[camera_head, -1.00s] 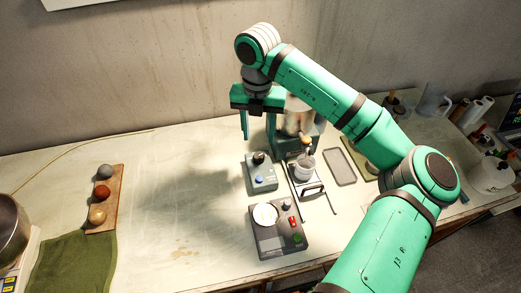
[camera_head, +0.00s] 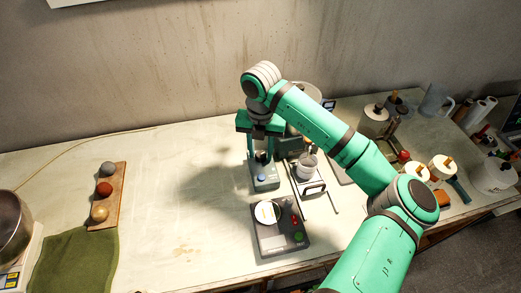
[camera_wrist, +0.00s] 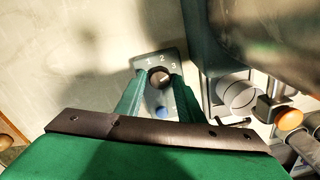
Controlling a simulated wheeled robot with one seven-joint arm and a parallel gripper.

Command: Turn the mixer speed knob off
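The mixer speed knob (camera_wrist: 160,77) is a dark round knob on a small grey-green control box (camera_head: 265,183). In the wrist view, the digits 1, 2 and 3 show around its far side, and a pale mark shows toward its right; its exact setting is unclear. A blue button (camera_wrist: 161,112) sits on the near side of the knob and also shows in the head view (camera_head: 261,177). My gripper (camera_head: 261,152) points down over the box. Its green fingers are apart, one on each side of the knob; I cannot tell whether they touch it.
The mixer's metal body (camera_wrist: 270,35) stands close right of the gripper. A small pot on a stand (camera_head: 309,167) is to the right. A scale with a white dish (camera_head: 268,213) lies in front. A board with three balls (camera_head: 106,188) is far left; the table between is clear.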

